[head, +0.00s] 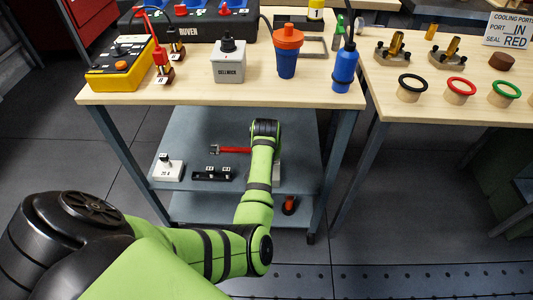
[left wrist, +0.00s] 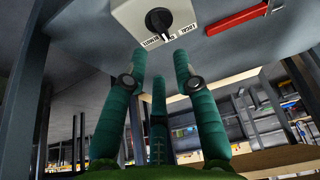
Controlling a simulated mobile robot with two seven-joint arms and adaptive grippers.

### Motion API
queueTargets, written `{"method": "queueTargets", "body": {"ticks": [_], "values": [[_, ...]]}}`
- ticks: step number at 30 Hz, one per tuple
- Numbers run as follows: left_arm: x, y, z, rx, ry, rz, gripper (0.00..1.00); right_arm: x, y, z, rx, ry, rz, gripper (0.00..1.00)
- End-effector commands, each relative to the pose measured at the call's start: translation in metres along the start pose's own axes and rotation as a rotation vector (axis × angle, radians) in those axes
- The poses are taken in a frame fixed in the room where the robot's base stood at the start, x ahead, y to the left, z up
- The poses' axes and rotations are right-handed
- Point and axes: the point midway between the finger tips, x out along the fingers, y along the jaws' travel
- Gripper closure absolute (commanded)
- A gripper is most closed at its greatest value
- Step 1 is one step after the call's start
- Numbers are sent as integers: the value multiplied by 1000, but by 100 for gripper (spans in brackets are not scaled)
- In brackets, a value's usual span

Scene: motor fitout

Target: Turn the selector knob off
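The selector knob (left wrist: 158,20) is black and round, on a pale box (left wrist: 182,12) at the top of the left wrist view. In the head view my left arm reaches down to the lower shelf (head: 225,133) and hides the gripper and most of the box. My right gripper is not in view.
A red-handled tool (head: 234,150) lies on the shelf beside the box, with a black terminal strip (head: 212,174) and a small white switch box (head: 167,168) to the left. The tabletop (head: 190,90) overhangs the shelf, and table legs (head: 333,165) stand at its sides.

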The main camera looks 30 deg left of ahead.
Motion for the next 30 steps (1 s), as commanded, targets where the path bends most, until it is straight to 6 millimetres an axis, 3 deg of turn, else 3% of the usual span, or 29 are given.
{"method": "queueTargets", "body": {"ticks": [3,10,27,30], "values": [[-19,0,0,-2,1,0,71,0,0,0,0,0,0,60],[-38,0,1,0,-1,0,71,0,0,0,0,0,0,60],[-40,0,1,0,-1,0,71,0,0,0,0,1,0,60],[-33,1,4,23,6,-3,71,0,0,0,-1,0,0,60]]}}
